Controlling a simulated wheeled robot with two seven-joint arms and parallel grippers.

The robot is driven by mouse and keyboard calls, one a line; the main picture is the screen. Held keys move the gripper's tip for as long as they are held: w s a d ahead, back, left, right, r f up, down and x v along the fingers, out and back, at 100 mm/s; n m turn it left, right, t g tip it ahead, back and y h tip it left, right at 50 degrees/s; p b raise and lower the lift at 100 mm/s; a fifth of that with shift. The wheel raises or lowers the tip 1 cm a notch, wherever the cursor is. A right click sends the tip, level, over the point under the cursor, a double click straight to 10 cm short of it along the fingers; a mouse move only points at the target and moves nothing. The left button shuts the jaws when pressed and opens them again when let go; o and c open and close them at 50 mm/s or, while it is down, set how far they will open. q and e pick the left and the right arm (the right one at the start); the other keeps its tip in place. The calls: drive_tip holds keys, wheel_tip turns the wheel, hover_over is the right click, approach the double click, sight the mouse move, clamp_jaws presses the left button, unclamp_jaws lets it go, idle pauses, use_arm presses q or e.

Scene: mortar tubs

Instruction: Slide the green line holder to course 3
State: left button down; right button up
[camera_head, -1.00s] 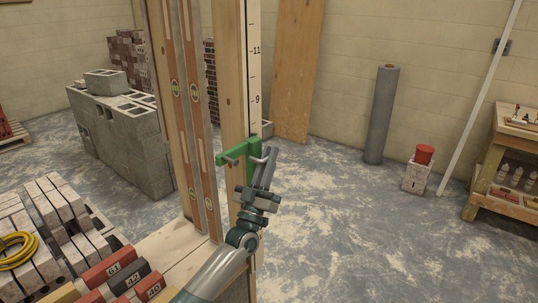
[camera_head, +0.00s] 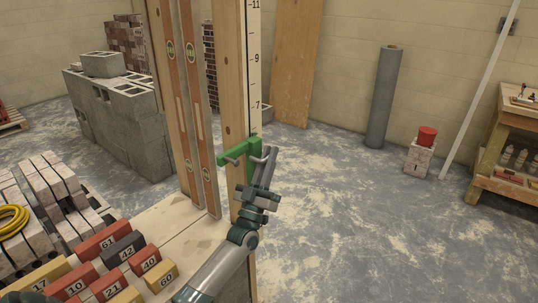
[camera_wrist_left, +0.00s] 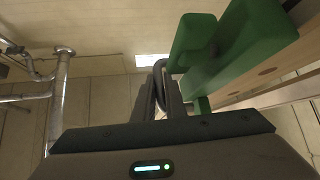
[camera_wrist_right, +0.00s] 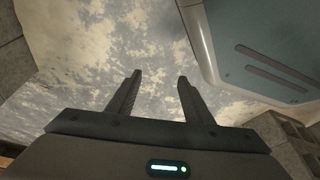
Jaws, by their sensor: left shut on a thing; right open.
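The green line holder (camera_head: 238,158) sits on the wooden post (camera_head: 232,75), beside the numbered black-and-white scale (camera_head: 254,60). It covers the scale below the 7 mark, around where 5 would fall. My left gripper (camera_head: 266,160) is shut on the holder's right-hand part, with the arm reaching up from below. In the left wrist view, the green holder (camera_wrist_left: 235,50) stands right of the closed fingers (camera_wrist_left: 163,95), against the wood. The course 3 mark cannot be seen.
Two spirit levels (camera_head: 190,110) stand close left of the post. Numbered blocks (camera_head: 115,265) lie at the lower left, beside bricks and a yellow coil (camera_head: 12,222). Grey concrete blocks (camera_head: 120,115) stand behind.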

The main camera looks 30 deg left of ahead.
wheel_tip(320, 180, up, 18)
drive_tip(key=f+b, duration=0.1)
drive_tip(key=b, duration=0.7)
use_arm(q)
wheel_tip(320, 180, down, 18)
drive_tip(key=b, duration=0.4)
drive_tip(key=shift+f, duration=0.25)
use_arm(e)
drive_tip(key=w+a+r+t+y, duration=0.1)
drive_tip(key=w+a+t+y, duration=0.1)
drive_tip(key=w+a, duration=0.2)
drive_tip(key=shift+a+r+t, duration=0.15)
drive_tip(key=shift+a+t, duration=0.15)
drive_tip(key=shift+a, duration=0.45)
use_arm(q)
drive_tip(key=c, duration=1.8)
unclamp_jaws()
